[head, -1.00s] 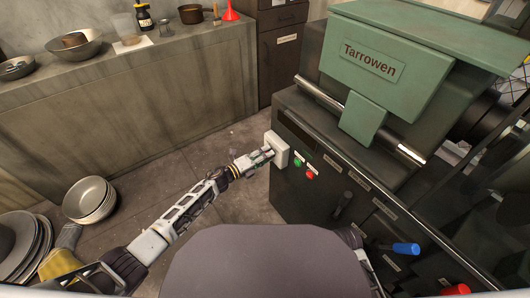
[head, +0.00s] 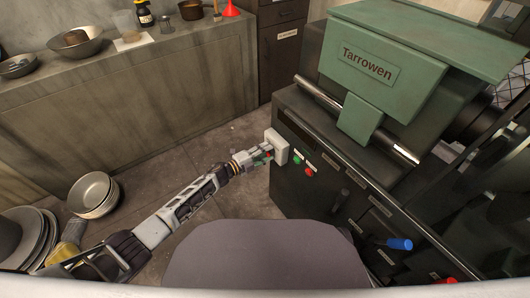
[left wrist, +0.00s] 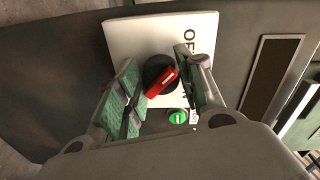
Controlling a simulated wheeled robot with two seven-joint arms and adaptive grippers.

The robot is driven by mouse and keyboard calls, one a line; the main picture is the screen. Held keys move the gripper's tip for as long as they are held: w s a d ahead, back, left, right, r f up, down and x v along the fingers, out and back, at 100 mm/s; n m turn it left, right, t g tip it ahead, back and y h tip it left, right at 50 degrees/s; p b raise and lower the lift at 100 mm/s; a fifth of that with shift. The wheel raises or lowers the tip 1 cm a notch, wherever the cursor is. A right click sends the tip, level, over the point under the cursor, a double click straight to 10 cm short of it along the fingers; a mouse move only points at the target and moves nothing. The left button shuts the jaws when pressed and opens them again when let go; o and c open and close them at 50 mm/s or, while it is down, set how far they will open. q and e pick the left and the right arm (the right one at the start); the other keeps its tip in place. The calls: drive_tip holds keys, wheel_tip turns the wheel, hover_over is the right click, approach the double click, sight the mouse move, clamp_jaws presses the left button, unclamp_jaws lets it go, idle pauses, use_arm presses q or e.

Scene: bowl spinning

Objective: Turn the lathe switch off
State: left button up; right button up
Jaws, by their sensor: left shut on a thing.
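The lathe switch is a red handle (left wrist: 162,81) on a round black base, set on a white plate (left wrist: 125,35) with partly hidden dark lettering that starts "OF". In the head view the white plate (head: 276,146) is on the upper left corner of the dark lathe body (head: 300,210). My left gripper (left wrist: 160,88) is at the plate with one finger on each side of the red handle, shut on it. The handle lies slanted between the fingers. It also shows in the head view (head: 262,156). My right gripper is not in view.
A green button (head: 297,160) and a red button (head: 309,171) are close beside the plate. A blue-handled lever (head: 400,244) is lower right. Stacked bowls (head: 92,192) and plates (head: 32,238) stand on the floor at left. The floor between counter and lathe is clear.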

use_arm(q)
drive_tip(key=o, duration=1)
drive_tip(key=shift+a, duration=0.1)
drive_tip(key=v, duration=1.1)
drive_tip(key=shift+s+a, duration=0.25)
drive_tip(key=shift+a, duration=0.05)
drive_tip(key=shift+r, duration=0.1)
idle(0.3)
